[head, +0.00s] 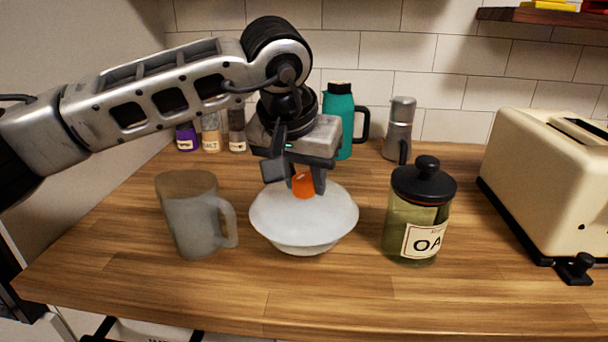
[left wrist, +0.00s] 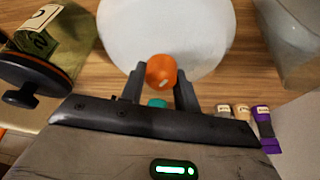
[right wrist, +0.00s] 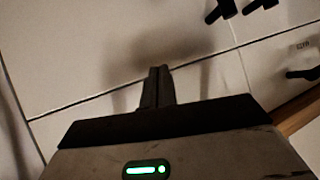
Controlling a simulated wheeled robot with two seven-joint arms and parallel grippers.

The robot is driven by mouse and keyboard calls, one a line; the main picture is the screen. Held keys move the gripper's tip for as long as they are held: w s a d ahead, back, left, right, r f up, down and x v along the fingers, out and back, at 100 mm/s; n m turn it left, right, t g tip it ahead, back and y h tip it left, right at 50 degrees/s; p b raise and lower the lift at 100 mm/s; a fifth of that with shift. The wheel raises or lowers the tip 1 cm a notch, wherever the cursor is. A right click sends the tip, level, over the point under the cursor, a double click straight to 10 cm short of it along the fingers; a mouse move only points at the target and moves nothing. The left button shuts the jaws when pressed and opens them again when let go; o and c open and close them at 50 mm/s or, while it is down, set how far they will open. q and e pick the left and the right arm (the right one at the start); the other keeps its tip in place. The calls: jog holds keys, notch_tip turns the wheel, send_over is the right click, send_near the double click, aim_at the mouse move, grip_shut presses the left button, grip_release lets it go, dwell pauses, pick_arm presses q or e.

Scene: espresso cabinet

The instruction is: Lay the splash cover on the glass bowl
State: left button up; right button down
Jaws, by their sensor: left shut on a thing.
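The splash cover (head: 325,207) is a white, shallow dome with an orange knob (head: 303,186) on top. It lies level over the glass bowl (head: 303,248), whose lower part shows beneath the cover's rim. I see no clear gap between them, but cannot tell whether the cover's weight rests on the bowl. My left gripper (head: 298,184) is shut on the orange knob from above. The left wrist view shows the knob between its two fingers (left wrist: 160,78), with the white cover (left wrist: 165,30) beyond. My right gripper (right wrist: 160,70) is shut and empty in front of pale cabinet fronts.
A grey mug (head: 190,220) stands close left of the bowl, its handle toward it. A dark-lidded oat jar (head: 415,215) stands to the right. A cream toaster (head: 550,180) is far right.

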pick_arm(q)
jog(key=shift+f, duration=0.1)
dwell(0.3)
jog(key=o, duration=1.6)
jog(key=shift+f, duration=0.1)
jog(key=shift+r+p, duration=2.65)
jog(key=shift+r, duration=1)
jog(key=shift+f, duration=0.1)
